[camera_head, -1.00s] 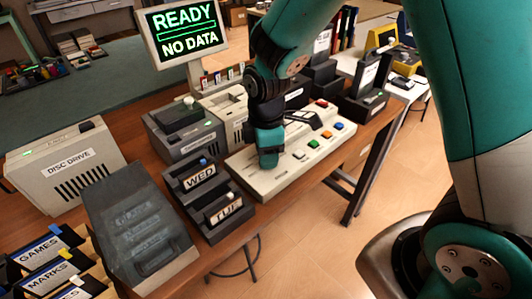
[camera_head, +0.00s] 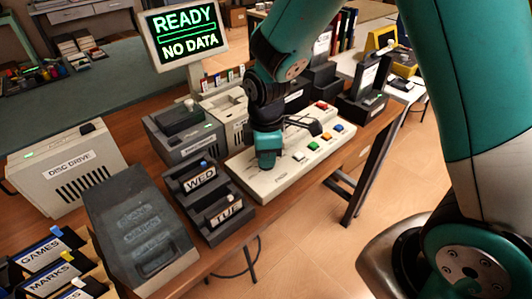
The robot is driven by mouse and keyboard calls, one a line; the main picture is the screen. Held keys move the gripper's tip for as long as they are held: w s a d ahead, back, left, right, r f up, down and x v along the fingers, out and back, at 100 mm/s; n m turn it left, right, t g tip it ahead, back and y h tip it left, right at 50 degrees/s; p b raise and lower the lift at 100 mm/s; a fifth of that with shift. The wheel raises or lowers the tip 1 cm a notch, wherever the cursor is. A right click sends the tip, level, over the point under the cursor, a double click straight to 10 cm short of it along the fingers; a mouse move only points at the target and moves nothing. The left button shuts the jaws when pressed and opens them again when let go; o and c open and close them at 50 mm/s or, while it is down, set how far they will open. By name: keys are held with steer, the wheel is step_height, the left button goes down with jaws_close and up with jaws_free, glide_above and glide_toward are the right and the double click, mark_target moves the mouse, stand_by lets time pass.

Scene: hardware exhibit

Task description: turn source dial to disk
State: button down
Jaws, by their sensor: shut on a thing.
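The control panel (camera_head: 260,182) is a cream slab on the wooden table, with several coloured buttons (camera_head: 312,145) on its right part. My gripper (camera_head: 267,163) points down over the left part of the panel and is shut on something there. The source dial is hidden under my gripper, so its pointer and labels cannot be read.
A disc drive (camera_head: 66,168) stands at the left, with a dark lidded box (camera_head: 140,225) in front of it. The WED and TUE holders (camera_head: 203,190) stand close left of the panel. Grey and cream units (camera_head: 183,137) stand behind.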

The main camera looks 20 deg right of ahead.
steer(key=m+p, duration=0.2)
steer(key=m, duration=0.5)
steer(key=shift+r, duration=0.1)
steer(key=m+p, duration=0.1)
steer(key=m, duration=0.2)
steer(key=shift+m, duration=0.3)
steer(key=shift+m+p, duration=0.65)
steer(key=shift+m, duration=1.25)
steer(key=c, duration=1.1)
jaws_free()
step_height(320, 180, up, 17)
steer(key=shift+r, duration=0.15)
